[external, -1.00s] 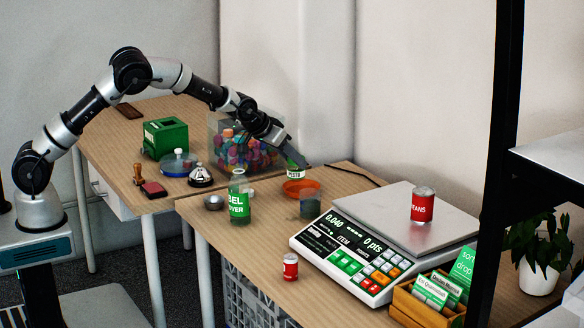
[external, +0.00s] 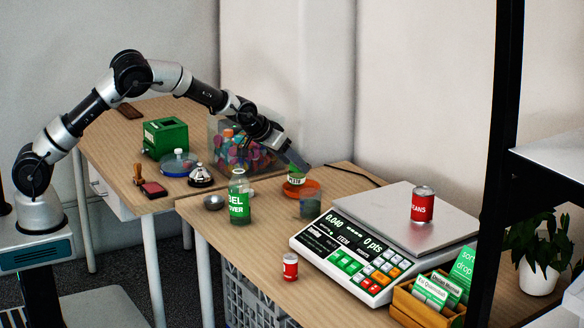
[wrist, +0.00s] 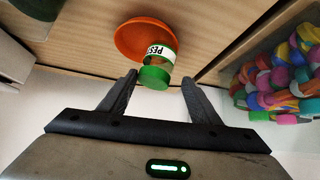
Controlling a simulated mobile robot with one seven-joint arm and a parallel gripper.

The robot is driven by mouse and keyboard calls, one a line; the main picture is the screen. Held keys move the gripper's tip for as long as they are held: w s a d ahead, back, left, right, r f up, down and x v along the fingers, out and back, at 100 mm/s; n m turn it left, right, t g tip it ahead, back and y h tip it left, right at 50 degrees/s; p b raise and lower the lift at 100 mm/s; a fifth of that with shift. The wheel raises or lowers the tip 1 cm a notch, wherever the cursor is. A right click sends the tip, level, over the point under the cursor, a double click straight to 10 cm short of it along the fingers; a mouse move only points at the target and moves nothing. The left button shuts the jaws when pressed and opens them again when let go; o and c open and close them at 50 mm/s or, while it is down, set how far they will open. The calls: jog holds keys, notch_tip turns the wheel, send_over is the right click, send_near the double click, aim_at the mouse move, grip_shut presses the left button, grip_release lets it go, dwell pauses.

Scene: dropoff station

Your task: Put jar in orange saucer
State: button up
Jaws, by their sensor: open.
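The jar (external: 296,178) has a white PESTO label and a green lid. It stands upright in the orange saucer (external: 311,189), near the back of the table. In the wrist view the jar (wrist: 160,58) has its lid toward me, with the orange saucer (wrist: 132,38) behind its base. My gripper (external: 296,163) is above the jar in the external view. In the wrist view my gripper (wrist: 159,80) is open, with one finger on each side of the lid and a gap to each. The arm partly hides the jar's top in the external view.
A clear bin of colourful items (external: 232,150) is behind. A scale (external: 350,250) holding a red can (external: 423,207) is right.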

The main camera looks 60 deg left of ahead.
jog(key=shift+r, duration=0.4)
jog(key=p+v, duration=0.3)
jog(key=v, duration=0.9)
jog(key=s+a+r+g, duration=0.1)
jog(key=s+a+r, duration=0.15)
jog(key=s, duration=1.15)
jog(key=s+a+r+m+g, duration=0.1)
jog(key=s+r, duration=0.3)
jog(key=s, duration=1)
jog(key=s+a+r+g, duration=0.1)
jog(key=s+a+r, duration=0.15)
jog(key=s, duration=1.15)
notch_tip(320, 180, up, 24)
jog(key=p, duration=2.4)
jog(key=shift+s+d+h, duration=0.15)
jog(key=shift+d+h, duration=0.1)
jog(key=shift+h, duration=0.15)
jog(key=shift+r, duration=0.15)
